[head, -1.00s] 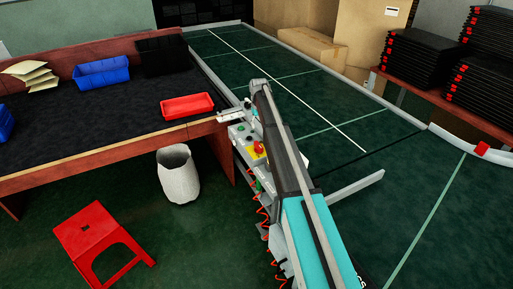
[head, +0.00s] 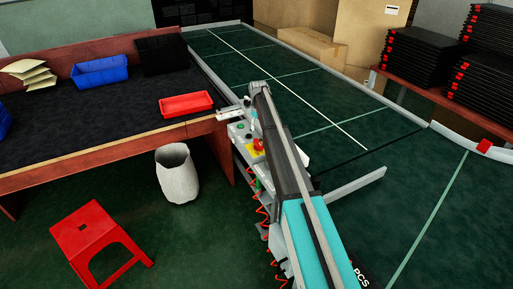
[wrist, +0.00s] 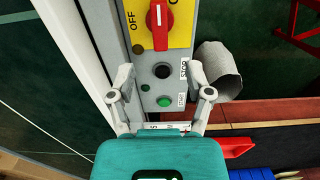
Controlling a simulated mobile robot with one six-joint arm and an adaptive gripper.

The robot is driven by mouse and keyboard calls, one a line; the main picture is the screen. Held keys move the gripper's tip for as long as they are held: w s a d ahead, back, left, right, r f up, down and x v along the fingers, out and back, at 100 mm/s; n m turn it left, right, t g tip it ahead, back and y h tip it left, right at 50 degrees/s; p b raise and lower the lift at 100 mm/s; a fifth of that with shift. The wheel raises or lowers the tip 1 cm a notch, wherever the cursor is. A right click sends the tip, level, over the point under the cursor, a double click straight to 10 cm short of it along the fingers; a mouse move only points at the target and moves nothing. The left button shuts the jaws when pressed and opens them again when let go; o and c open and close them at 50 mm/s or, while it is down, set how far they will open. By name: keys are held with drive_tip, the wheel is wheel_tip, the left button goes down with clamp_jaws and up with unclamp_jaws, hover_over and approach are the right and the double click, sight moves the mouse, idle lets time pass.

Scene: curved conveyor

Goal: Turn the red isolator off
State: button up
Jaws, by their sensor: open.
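The red isolator (wrist: 157,24) is a rotary handle on a yellow plate (wrist: 181,28) at the top of the wrist view. Its handle points up and down in that view, with a white mark on it. "OFF" is printed at the left of the plate. The isolator also shows in the head view (head: 258,144), just left of my arm. My gripper (wrist: 160,75) is open and empty. Its fingers stand apart on either side of the grey control panel in the picture, below the isolator and apart from it.
A black button (wrist: 162,71) marked STOP and a green button (wrist: 164,101) are below the isolator. A desk with a red tray (head: 186,104) and blue tray (head: 102,72) is at left. A bin (head: 177,174) and red stool (head: 98,243) stand on the floor. The green conveyor (head: 300,85) curves right.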

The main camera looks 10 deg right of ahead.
sight(258, 142)
drive_tip(key=shift+f+b, duration=5.15)
drive_tip(key=shift+f, duration=0.3)
